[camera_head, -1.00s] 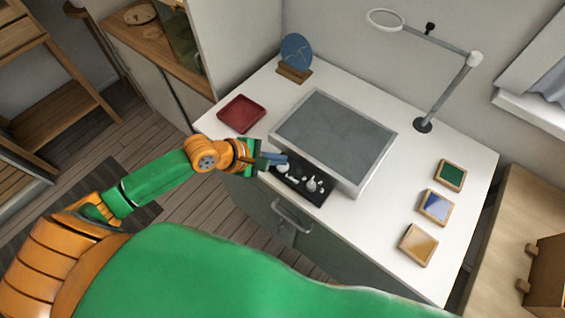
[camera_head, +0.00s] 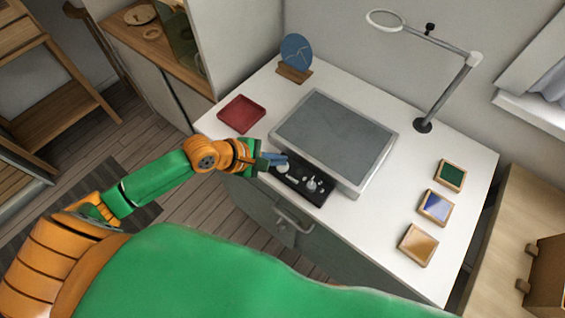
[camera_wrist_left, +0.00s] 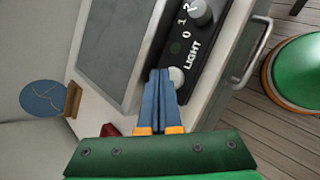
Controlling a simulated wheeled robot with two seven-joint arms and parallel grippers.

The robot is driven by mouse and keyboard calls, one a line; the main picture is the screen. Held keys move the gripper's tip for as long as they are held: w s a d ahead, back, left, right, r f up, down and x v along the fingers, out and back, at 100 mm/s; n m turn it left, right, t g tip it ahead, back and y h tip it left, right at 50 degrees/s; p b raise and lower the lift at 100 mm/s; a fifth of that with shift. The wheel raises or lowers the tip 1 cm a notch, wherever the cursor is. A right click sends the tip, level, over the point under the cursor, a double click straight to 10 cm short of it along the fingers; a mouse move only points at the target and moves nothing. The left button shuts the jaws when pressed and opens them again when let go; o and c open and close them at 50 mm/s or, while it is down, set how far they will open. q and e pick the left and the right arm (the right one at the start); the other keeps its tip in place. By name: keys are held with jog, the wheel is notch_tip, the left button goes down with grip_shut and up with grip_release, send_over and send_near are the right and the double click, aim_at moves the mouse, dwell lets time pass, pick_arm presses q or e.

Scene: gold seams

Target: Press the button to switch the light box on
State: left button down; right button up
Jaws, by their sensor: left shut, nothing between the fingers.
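The light box (camera_head: 333,132) is a flat box with a pale frame and a dull grey, unlit panel on the white worktop. Its black control panel (camera_head: 297,184) runs along the front edge. In the left wrist view the panel carries the word LIGHT, a dial marked 0, 1, 2 (camera_wrist_left: 200,12) and a round pale button (camera_wrist_left: 177,76). My left gripper (camera_head: 284,159) is shut and empty, its blue fingers over the left end of the panel. In the wrist view the fingertips (camera_wrist_left: 160,73) are right beside the button; I cannot tell whether they touch it. My right gripper is out of view.
A red tray (camera_head: 241,114) and a blue disc on a wooden stand (camera_head: 296,56) are at the left and back. A magnifier lamp (camera_head: 424,126) stands at the back right. Several framed coloured tiles (camera_head: 436,207) lie on the right. A cabinet handle (camera_head: 293,217) sticks out below.

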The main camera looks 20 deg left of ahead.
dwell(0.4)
pick_arm(q)
jog(key=shift+f, duration=0.45)
jog(key=shift+r+p, duration=0.55)
jog(key=shift+p, duration=0.6)
jog(key=shift+f, duration=0.1)
notch_tip(320, 180, up, 6)
jog(key=p, duration=0.8)
